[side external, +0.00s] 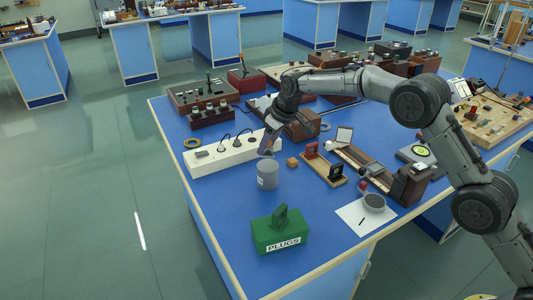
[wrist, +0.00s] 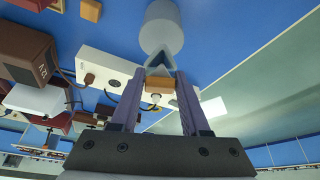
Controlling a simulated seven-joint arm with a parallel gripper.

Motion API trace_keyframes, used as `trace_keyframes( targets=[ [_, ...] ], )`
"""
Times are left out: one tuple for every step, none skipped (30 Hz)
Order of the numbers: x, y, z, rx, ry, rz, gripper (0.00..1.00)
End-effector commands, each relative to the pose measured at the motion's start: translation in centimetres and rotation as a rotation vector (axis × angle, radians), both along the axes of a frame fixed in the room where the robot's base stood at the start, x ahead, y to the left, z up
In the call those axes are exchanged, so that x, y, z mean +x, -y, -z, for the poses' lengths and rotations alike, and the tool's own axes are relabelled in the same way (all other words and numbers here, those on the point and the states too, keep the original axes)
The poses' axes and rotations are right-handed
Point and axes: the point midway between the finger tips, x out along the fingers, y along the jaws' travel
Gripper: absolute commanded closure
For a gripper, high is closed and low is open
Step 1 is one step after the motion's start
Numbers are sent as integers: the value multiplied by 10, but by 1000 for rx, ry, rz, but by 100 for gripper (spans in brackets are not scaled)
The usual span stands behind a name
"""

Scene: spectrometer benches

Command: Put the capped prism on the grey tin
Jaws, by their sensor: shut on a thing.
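The grey tin (side external: 267,176) stands upright on the blue bench, with a pale label on its side. It also shows at the top of the wrist view (wrist: 160,27). My gripper (side external: 268,146) is just above the tin in the side view, pointing down. In the wrist view my gripper (wrist: 159,78) is shut on the capped prism (wrist: 158,84), a small pale triangular piece with an orange-brown part between the fingers. In the side view the prism is small and hard to make out. I cannot tell whether it touches the tin.
A white socket strip (side external: 228,153) with plugs and cables lies behind the tin. A small wooden block (side external: 292,162) sits to its right. A green PLUGS box (side external: 281,233) stands in front. Wooden optical rails (side external: 355,163) lie farther right. Bare bench surrounds the tin's left and front.

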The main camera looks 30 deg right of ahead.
Motion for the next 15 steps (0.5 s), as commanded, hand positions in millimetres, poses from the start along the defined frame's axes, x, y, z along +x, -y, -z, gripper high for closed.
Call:
trace_keyframes(
  targets=[
    [2,0,2,0,1,0,100],
    [2,0,3,0,0,0,100],
    [4,-1,5,0,0,0,100],
    [6,-1,8,0,0,0,100],
    [6,-1,11,-1,-2,0,100],
    [5,-1,18,0,-3,0,100],
    [5,-1,22,0,-3,0,100],
    [5,-1,26,-1,-2,0,100],
    [5,-1,32,0,-3,1,100],
    [5,-1,35,0,-2,1,100],
    [5,-1,36,0,0,1,100],
    [6,-1,37,0,1,0,100],
    [6,-1,37,0,2,0,100],
    [6,-1,36,0,2,0,100],
    [6,-1,36,0,2,0,100]
  ],
)
